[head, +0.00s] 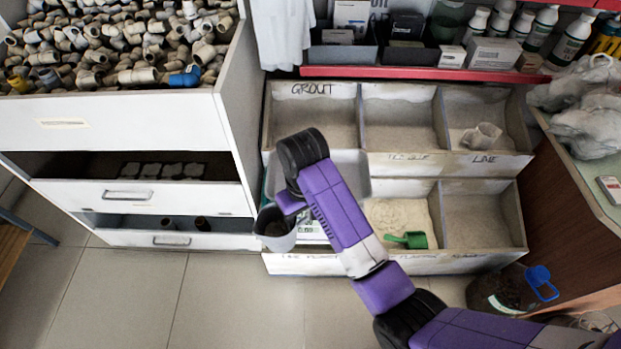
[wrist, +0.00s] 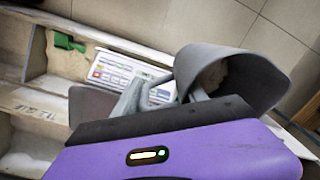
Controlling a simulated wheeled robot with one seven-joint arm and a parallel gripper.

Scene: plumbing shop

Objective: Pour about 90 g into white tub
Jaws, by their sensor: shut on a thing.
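My gripper (head: 284,207) is shut on a grey scoop (head: 276,236), whose open mouth and dark inside show in the head view. In the wrist view the scoop (wrist: 250,76) is tilted beyond the fingers, with some pale material visible inside; the amount is unclear. A scale with a white keypad (wrist: 125,72) lies below and beside the scoop, partly covered by my gripper; its reading is not legible. I cannot make out a white tub for certain. A pale, open vessel (head: 483,135) lies in the upper right bin.
Powder bins with wooden dividers (head: 440,115) fill the middle; a green scoop (head: 407,240) lies in a lower one. A drawer cabinet (head: 130,130) stands at left, a counter (head: 590,185) at right. Front-left floor is clear.

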